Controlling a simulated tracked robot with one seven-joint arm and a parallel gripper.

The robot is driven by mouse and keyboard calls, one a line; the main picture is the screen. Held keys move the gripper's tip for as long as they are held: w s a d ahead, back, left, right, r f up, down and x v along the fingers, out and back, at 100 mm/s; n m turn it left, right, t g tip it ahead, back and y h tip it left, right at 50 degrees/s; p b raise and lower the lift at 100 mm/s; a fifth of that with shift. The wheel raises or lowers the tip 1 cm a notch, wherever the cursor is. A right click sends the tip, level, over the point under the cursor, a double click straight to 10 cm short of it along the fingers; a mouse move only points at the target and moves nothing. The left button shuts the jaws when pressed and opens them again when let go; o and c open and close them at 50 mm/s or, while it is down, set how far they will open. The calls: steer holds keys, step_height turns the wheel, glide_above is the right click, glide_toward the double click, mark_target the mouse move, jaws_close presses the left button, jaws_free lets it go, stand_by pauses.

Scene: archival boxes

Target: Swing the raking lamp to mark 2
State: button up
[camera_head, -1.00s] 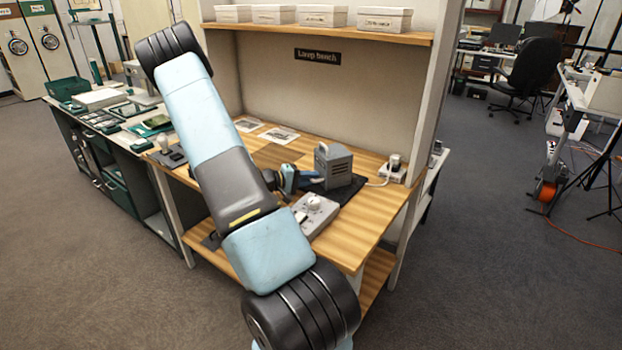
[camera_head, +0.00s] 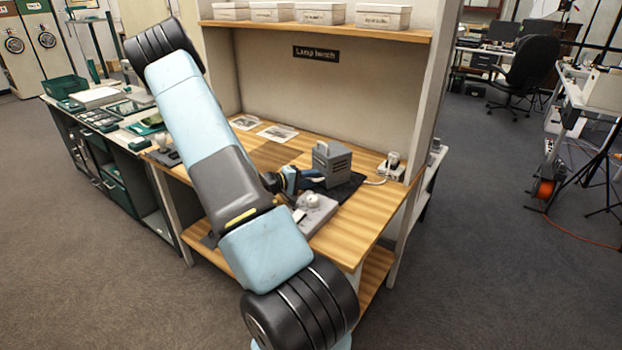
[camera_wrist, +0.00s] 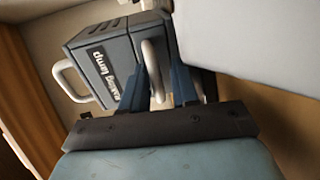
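The raking lamp (camera_head: 332,163) is a grey, vented box on a dark mat on the lamp bench. In the wrist view the lamp (camera_wrist: 98,58) shows its label and a pale handle on its left side. Another pale handle (camera_wrist: 153,62) rises at its near right side. My gripper (camera_head: 311,178) is at the lamp's left side in the head view. In the wrist view its blue fingers (camera_wrist: 157,82) stand apart, with the near handle between them. I cannot tell whether they touch it. No numbered mark can be made out.
A grey box with a white knob (camera_head: 312,209) sits close in front of my gripper. A socket with a cord (camera_head: 391,166) is right of the lamp. Flat prints (camera_head: 278,133) lie at the back. A pale block (camera_wrist: 255,40) fills the wrist view's upper right.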

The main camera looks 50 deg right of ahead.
steer(key=v, duration=1.3)
steer(key=shift+w+a, duration=0.15)
steer(key=shift+a, duration=0.25)
